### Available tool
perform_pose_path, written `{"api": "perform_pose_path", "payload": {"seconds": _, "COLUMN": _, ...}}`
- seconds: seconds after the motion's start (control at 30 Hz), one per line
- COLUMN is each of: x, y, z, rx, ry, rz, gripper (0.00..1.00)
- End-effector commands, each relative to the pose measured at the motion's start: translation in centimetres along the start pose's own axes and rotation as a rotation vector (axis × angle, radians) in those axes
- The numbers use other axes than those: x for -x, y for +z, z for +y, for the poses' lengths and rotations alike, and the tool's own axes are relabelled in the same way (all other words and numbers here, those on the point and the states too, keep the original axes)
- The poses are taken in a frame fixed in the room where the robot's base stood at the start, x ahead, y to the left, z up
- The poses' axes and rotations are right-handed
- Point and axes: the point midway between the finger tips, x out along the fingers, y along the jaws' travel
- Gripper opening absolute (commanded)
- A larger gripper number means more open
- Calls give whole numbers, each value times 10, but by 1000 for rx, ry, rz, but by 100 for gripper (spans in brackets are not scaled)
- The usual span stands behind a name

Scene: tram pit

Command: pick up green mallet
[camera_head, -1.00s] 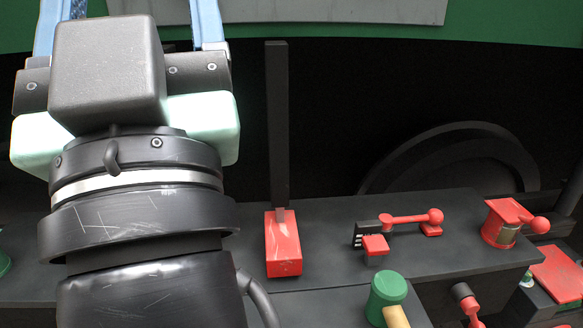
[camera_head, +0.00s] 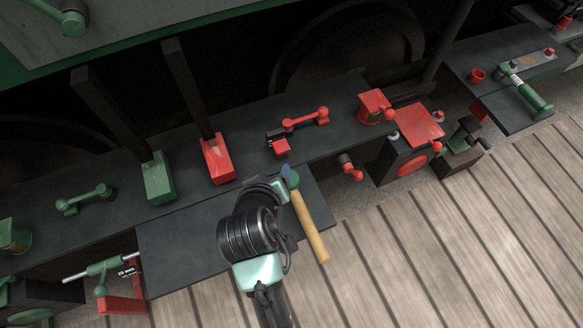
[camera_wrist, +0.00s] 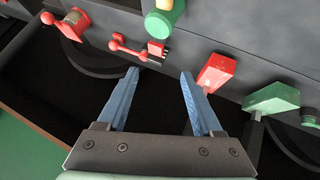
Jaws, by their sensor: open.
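The green mallet has a green head (camera_head: 294,180) and a light wooden handle (camera_head: 311,228). In the head view its head is partly hidden by my gripper (camera_head: 286,172), and the handle points down and right over the edge of the dark lower shelf. In the wrist view the mallet (camera_wrist: 160,25) is at the top edge, with its handle cut off. My gripper (camera_wrist: 160,74) is open and empty there, its two blue fingers apart. The mallet head lies beyond the fingertips in that picture, not between them. I cannot tell the exact gap.
A red block (camera_head: 217,160) and a green block (camera_head: 158,180) with dark upright bars stand on the dark ledge (camera_head: 240,135). A red lever (camera_head: 305,119) and a red vise-like part (camera_head: 374,106) are right of them. Plank floor (camera_head: 440,240) lies clear at lower right.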

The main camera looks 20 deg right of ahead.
Motion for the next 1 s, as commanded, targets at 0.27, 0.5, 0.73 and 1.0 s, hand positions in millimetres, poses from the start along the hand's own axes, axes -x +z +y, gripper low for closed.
{"api": "perform_pose_path", "payload": {"seconds": 0.27, "x": 24, "y": 65, "z": 2, "rx": 74, "ry": -6, "rz": -240, "gripper": 67}}
{"api": "perform_pose_path", "payload": {"seconds": 0.5, "x": -2, "y": 82, "z": 1, "rx": 81, "ry": -6, "rz": -267, "gripper": 67}}
{"api": "perform_pose_path", "payload": {"seconds": 0.73, "x": -39, "y": 92, "z": 2, "rx": 80, "ry": -5, "rz": -264, "gripper": 67}}
{"api": "perform_pose_path", "payload": {"seconds": 1.0, "x": -55, "y": 96, "z": 2, "rx": 80, "ry": -6, "rz": -261, "gripper": 67}}
